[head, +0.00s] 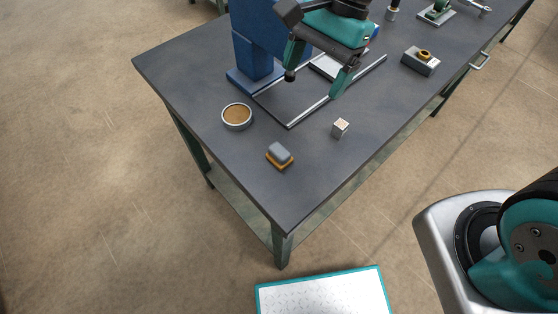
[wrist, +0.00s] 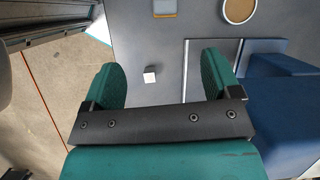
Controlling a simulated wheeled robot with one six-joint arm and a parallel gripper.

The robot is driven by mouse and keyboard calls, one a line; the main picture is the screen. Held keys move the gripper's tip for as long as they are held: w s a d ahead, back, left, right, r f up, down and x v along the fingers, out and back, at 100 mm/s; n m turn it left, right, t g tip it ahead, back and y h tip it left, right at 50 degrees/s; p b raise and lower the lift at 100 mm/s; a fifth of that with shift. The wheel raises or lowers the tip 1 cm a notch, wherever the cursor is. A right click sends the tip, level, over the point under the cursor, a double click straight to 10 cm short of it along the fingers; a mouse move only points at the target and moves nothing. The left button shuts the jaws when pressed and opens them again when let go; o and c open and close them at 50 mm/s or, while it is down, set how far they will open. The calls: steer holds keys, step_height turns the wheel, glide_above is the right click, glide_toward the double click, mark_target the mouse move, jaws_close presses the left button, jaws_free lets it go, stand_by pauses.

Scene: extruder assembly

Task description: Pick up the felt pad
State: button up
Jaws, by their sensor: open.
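A small block (head: 279,155) with a grey top and orange-brown base lies near the table's front corner; it looks like the felt pad, though I cannot be sure. It shows at the top edge of the wrist view (wrist: 164,8), partly cut off. My gripper (head: 313,85) is open and empty above the rail frame, behind the block and apart from it. In the wrist view my gripper (wrist: 162,66) has its two green fingers spread wide, with nothing held between them.
A round dish with tan contents (head: 237,116) sits left of the block and a small pale cube (head: 340,127) to its right. A blue stand (head: 253,50) and metal rails (head: 300,118) are behind. The front corner is clear.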

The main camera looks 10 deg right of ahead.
step_height(320, 180, down, 2)
steer(key=m, duration=0.2)
glide_toward(280, 150)
steer(key=x, duration=0.4)
steer(key=shift+s+f, duration=0.1)
steer(key=shift+f, duration=0.2)
steer(key=shift+p+x, duration=0.4)
steer(key=shift+x, duration=2.55)
steer(key=c, duration=1.1)
steer(key=shift+r, duration=0.1)
step_height(280, 150, up, 20)
steer(key=shift+f, duration=0.1)
steer(key=shift+o, duration=0.8)
steer(key=shift+a, duration=0.1)
